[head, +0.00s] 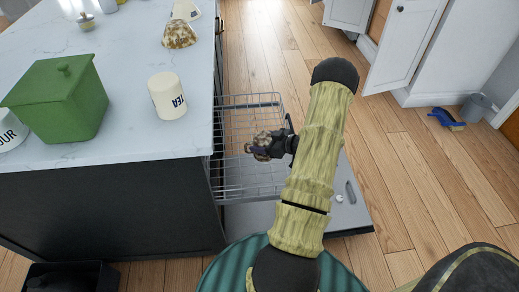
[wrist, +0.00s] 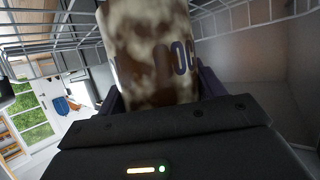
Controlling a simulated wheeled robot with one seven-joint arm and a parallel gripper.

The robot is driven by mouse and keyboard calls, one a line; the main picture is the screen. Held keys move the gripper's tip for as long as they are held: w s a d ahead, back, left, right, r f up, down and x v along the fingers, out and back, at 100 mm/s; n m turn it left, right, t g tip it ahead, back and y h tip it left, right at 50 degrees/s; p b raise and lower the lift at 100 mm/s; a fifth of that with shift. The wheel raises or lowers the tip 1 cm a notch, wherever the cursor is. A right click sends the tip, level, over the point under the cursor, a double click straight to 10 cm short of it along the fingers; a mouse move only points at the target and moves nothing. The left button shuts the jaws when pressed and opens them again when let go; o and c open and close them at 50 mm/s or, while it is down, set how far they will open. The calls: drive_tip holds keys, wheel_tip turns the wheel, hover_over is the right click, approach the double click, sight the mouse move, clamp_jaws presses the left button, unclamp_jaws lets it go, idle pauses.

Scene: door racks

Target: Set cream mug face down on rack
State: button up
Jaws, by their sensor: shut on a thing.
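My gripper (head: 264,150) is shut on a mug (wrist: 150,45) with mottled brown and cream sides and dark lettering, only partly readable. In the wrist view the mug stands between the fingers, its top cut off by the picture edge. In the head view it is a small brown patch at the fingers, mostly covered, so I cannot tell which way its mouth faces. The wire rack (head: 248,197) is pulled out beside the counter. My gripper is over its right part in the head view; I cannot tell whether the mug touches the wires.
On the marble counter (head: 110,140) stand a cream TEA vessel (head: 165,96), a green lidded canister (head: 62,100), a white lettered vessel (head: 12,134) and a mottled brown vessel (head: 180,34). An open door panel (head: 345,215) lies below the rack. The wooden floor to the right is mostly clear.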

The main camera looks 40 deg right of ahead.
drive_tip(key=shift+s+d+f, duration=0.1)
drive_tip(key=shift+s+d, duration=0.05)
drive_tip(key=shift+f+b, duration=0.3)
drive_tip(key=shift+f, duration=1.6)
drive_tip(key=shift+f, duration=0.1)
drive_tip(key=o, duration=1.3)
